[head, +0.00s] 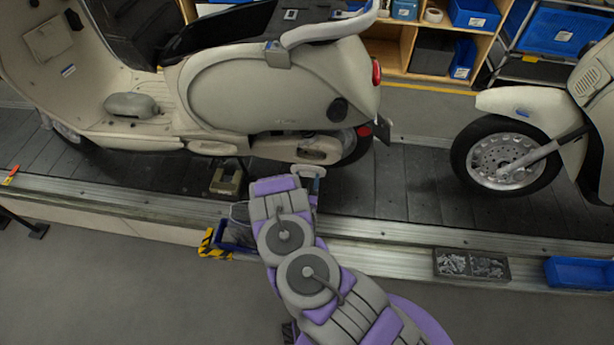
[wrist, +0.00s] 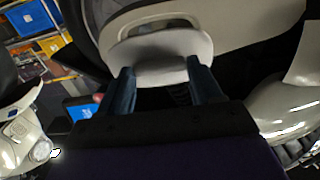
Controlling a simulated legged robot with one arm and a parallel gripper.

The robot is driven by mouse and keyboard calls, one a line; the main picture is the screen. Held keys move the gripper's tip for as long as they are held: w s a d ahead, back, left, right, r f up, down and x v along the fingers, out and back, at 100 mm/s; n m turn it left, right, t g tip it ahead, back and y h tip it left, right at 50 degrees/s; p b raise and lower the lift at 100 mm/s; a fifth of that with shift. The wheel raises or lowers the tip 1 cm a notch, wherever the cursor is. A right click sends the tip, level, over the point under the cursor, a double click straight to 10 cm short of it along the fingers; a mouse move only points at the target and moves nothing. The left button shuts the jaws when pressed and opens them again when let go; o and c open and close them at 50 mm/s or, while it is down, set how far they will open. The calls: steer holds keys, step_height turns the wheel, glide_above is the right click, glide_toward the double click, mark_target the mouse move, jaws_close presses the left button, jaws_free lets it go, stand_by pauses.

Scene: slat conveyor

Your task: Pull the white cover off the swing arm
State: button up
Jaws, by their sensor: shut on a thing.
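The white cover (wrist: 160,45) is a rounded, pale piece with a slot in it. In the wrist view it sits between the two dark fingers of my gripper (wrist: 162,70), which is shut on it. In the head view my gripper (head: 309,180) is low beside the rear of the cream scooter (head: 270,90), just in front of the swing arm area (head: 303,149). A small pale part of the cover (head: 307,170) shows at the fingertips there. I cannot tell whether the cover still touches the swing arm. My arm hides part of the conveyor edge.
The scooter stands on the dark slat conveyor (head: 420,200). A second scooter (head: 545,115) is to the right. A parts tray (head: 472,265) and a blue bin (head: 580,272) sit along the near rail. A small box (head: 228,178) lies left of my gripper.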

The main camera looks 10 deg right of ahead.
steer(key=shift+v, duration=2.05)
steer(key=shift+c, duration=0.6)
